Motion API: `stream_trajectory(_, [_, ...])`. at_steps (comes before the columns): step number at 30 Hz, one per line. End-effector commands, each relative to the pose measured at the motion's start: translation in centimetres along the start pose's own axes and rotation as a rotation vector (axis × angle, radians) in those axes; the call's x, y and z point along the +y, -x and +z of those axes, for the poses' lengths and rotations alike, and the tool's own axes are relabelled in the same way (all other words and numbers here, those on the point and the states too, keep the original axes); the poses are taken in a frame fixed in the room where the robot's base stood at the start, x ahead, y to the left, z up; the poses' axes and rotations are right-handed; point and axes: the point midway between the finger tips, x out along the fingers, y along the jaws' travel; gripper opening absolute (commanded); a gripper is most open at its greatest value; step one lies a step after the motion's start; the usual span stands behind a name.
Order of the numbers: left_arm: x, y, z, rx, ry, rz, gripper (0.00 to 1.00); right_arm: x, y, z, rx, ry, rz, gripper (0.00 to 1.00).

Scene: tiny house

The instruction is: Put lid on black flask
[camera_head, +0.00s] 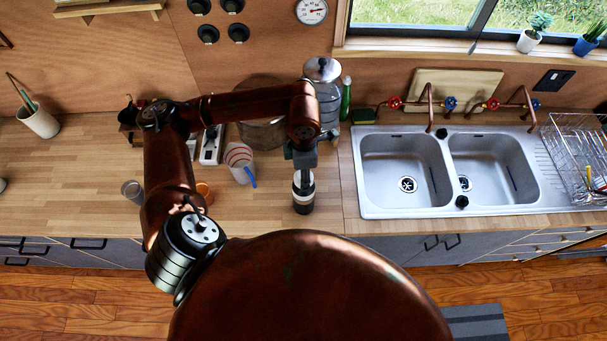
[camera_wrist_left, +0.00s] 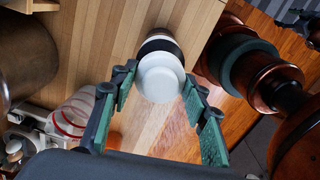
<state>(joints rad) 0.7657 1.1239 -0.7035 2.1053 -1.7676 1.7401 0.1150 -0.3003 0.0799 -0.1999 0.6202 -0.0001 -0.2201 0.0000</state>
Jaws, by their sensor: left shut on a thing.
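The black flask (camera_head: 303,207) stands on the wooden counter, left of the sink, with a pale band near its top. My left gripper (camera_head: 304,172) points down directly over the flask. In the wrist view its fingers (camera_wrist_left: 159,82) stand apart with the lid between their tips, and it is shut on the lid. The lid is in line with the flask top; I cannot tell whether it is fully seated.
A measuring cup (camera_head: 239,158), an orange cup (camera_head: 205,193) and a glass (camera_head: 132,190) stand left of the flask. A large pot (camera_head: 262,130) and a glass jar (camera_head: 328,100) are behind. The double sink (camera_head: 402,168) is to the right.

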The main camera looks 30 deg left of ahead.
Motion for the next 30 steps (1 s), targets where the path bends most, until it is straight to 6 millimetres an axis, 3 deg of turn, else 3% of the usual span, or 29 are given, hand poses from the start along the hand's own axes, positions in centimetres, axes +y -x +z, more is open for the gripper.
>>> stream_trajectory(10, [0.01,0.03,0.0,0.0,0.0,0.0,0.18,0.21,0.01,0.03,0.0,0.001,0.002,0.58])
stream_trajectory(11, [0.01,0.03,0.0,0.0,0.0,0.0,0.43,0.21,0.01,0.03,0.0,0.001,0.002,0.58])
stream_trajectory(19, [0.0,0.01,0.01,0.0,0.0,0.0,0.62,0.19,0.0,0.03,0.0,0.001,0.002,0.58])
stream_trajectory(30, [0.06,0.57,0.04,-0.001,0.0,0.002,0.62,-0.02,-0.03,-0.06,0.001,0.001,0.0,0.58])
